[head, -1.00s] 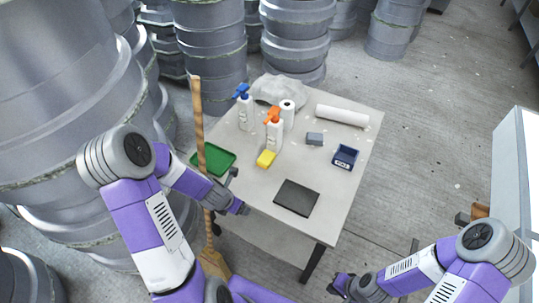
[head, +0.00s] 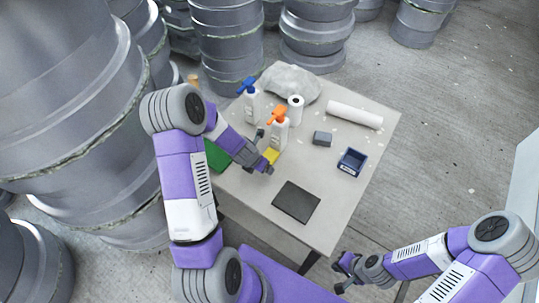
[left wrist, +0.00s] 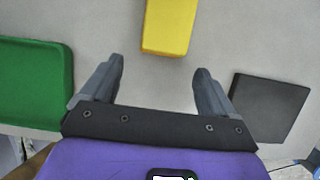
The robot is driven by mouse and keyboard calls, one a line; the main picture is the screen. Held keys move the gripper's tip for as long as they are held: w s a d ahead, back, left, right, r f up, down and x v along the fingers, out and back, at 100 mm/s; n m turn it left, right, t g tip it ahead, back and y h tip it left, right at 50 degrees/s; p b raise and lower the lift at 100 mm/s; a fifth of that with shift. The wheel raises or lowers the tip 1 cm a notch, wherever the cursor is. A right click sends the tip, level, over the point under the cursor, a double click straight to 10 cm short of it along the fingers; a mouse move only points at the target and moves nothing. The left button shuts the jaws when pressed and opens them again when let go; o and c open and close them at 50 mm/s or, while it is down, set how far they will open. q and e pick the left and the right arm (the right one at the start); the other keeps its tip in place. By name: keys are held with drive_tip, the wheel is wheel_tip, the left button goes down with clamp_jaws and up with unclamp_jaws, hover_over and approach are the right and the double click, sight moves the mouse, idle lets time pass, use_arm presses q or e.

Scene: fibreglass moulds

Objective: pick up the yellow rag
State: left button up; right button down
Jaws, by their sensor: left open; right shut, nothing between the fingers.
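The yellow rag (head: 271,155) is a small folded block on the grey table, in front of the orange-topped spray bottle (head: 278,132). My left gripper (head: 263,152) is low over the table beside it and partly hides it in the head view. In the left wrist view the rag (left wrist: 167,25) lies just beyond the two open fingers (left wrist: 159,66), near the middle, with nothing between them. Its far end is cut off by the frame. My right gripper (head: 339,274) is shut and empty off the table's front right corner.
A green tray (head: 217,156) is left of the rag, partly behind my left arm. A dark flat pad (head: 296,201), blue bin (head: 351,162), grey block (head: 322,138), white roll (head: 354,115) and blue-topped bottle (head: 250,102) share the table. Grey moulds stand behind and left.

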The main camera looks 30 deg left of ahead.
sight(268, 156)
use_arm(q)
drive_tip(key=w, duration=0.1)
drive_tip(key=w+p, duration=0.1)
drive_tip(key=w, duration=0.1)
drive_tip(key=w+p, duration=0.1)
drive_tip(key=w, duration=0.1)
drive_tip(key=shift+d, duration=0.25)
drive_tip(key=shift+w+f, duration=0.2)
drive_tip(key=shift+f, duration=0.4)
drive_tip(key=c, duration=1.1)
